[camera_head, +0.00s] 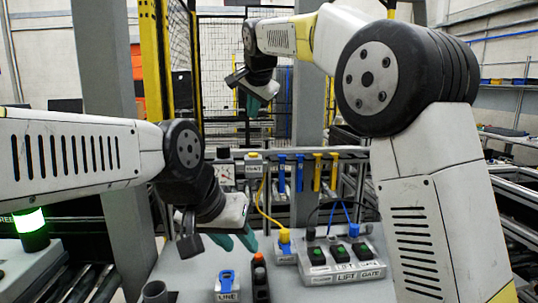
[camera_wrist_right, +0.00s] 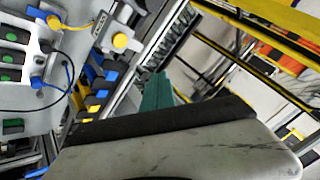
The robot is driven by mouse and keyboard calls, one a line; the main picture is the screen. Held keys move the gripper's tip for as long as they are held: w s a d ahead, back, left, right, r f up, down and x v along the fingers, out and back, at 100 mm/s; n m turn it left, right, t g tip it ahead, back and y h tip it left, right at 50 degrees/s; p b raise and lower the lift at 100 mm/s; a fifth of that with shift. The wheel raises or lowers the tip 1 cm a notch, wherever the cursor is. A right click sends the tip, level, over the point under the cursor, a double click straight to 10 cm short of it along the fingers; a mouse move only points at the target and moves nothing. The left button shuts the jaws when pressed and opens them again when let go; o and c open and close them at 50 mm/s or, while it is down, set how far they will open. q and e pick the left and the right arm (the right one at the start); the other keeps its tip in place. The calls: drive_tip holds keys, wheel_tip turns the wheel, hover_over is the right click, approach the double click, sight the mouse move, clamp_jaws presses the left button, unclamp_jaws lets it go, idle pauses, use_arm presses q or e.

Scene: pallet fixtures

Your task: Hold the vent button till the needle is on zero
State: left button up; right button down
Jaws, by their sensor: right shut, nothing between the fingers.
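A small white-faced gauge (camera_head: 225,175) stands at the back of the bench, left of centre in the head view. Its needle is too small to read. Beside it is a small box with a yellow button (camera_head: 253,155); its label is not clearly legible. A yellow round button on a pale box also shows in the right wrist view (camera_wrist_right: 120,41). No label reading vent is legible. My right gripper (camera_head: 254,105) is shut and empty, raised above and behind these boxes. Its teal fingertips show in the wrist view (camera_wrist_right: 157,92). My left gripper (camera_head: 236,243) appears open, low over the front panel.
A grey switch panel (camera_head: 345,262) with green buttons and blue and yellow cables lies at right. A blue LINE switch (camera_head: 227,284) and a black pendant (camera_head: 260,278) are in front. A lit green lamp (camera_head: 29,221) stands at far left. Blue and yellow handles hang behind.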

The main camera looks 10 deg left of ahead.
sight(254, 154)
drive_tip(key=shift+f, duration=4.45)
drive_tip(key=shift+f, duration=0.1)
drive_tip(key=shift+f, duration=0.3)
drive_tip(key=shift+f, duration=0.6)
idle(2.6)
